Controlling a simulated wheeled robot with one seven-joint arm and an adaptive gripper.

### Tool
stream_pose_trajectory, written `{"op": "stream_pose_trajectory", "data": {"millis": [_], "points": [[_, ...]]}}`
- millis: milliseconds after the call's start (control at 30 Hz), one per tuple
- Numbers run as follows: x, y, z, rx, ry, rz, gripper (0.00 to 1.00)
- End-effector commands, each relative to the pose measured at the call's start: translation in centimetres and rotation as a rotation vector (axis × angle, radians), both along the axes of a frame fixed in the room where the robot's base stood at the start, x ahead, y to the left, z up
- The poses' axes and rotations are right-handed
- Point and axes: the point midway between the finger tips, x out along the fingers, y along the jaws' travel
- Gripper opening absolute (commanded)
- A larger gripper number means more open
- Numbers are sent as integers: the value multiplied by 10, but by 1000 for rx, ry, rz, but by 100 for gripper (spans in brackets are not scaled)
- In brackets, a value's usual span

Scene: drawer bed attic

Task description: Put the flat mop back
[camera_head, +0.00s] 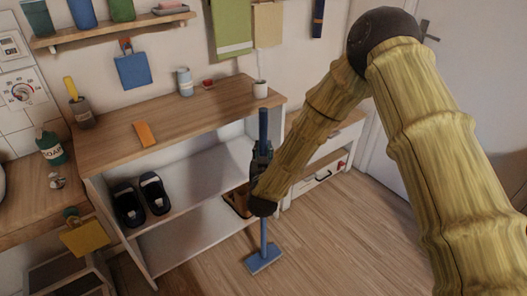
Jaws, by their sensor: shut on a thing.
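A blue flat mop (264,232) stands nearly upright in front of the shelf unit. Its flat blue head (264,258) is low over the wood floor; I cannot tell whether it touches. My gripper (262,150) is shut around the upper part of the blue handle, and the handle's top sticks out above it. My arm comes in from the right and hides part of the shelf and the floor behind it.
A low white drawer cabinet (322,172) stands behind my arm. A white door (399,150) is at the right. The floor (330,245) in front is clear.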

Motion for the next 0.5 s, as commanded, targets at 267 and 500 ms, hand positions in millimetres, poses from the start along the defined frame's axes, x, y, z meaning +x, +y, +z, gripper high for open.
{"op": "stream_pose_trajectory", "data": {"millis": [267, 500], "points": [[0, 0, 0, 0, -3, 0, 14], [0, 0, -1, 0, -1, 0, 47]]}}
